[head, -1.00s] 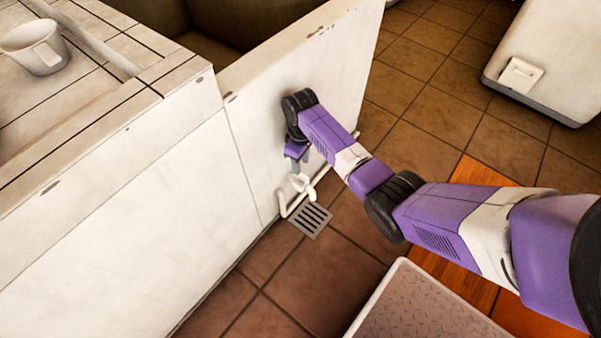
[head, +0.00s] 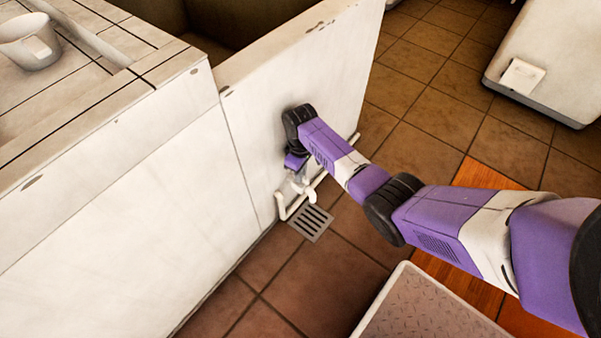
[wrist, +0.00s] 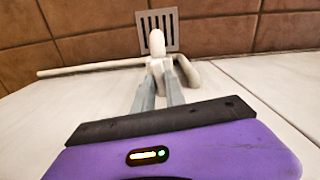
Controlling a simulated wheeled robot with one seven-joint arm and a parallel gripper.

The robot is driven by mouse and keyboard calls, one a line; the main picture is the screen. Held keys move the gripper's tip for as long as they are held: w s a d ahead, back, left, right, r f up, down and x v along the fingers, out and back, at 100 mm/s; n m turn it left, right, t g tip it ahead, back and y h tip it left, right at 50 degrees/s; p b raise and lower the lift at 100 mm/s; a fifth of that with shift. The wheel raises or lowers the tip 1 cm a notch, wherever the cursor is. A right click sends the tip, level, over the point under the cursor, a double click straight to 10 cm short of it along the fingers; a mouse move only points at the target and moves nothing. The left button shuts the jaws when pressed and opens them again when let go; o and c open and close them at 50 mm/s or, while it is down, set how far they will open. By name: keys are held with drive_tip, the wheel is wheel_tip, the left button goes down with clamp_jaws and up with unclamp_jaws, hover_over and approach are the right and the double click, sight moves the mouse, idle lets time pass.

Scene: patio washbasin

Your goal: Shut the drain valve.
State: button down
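The drain valve (head: 309,192) is a small white fitting with a lever, low on the pale basin wall, above the floor grate. A white pipe runs from it along the wall's foot. In the wrist view the valve (wrist: 157,48) stands upright in the picture, its rounded end overlapping the grate. My gripper (head: 301,178) is down at the valve. In the wrist view the grey fingers of my gripper (wrist: 158,82) lie on both sides of the valve's near part and appear closed on it. The exact contact is small and partly hidden.
The floor grate (head: 311,222) lies just below the valve. The white basin wall (head: 160,190) stands close beside my gripper. A metal-topped platform (head: 425,310) is at the front. A white cup (head: 36,50) sits on the counter. Tiled floor is open to the right.

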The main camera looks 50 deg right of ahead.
drive_tip(key=shift+r+m+p, duration=0.1)
drive_tip(key=shift+m+p, duration=0.3)
drive_tip(key=shift+p, duration=0.05)
drive_tip(key=shift+m, duration=0.4)
drive_tip(key=c, duration=1.4)
unclamp_jaws()
wheel_tip(320, 180, up, 8)
drive_tip(key=p, duration=0.4)
drive_tip(key=shift+f, duration=0.2)
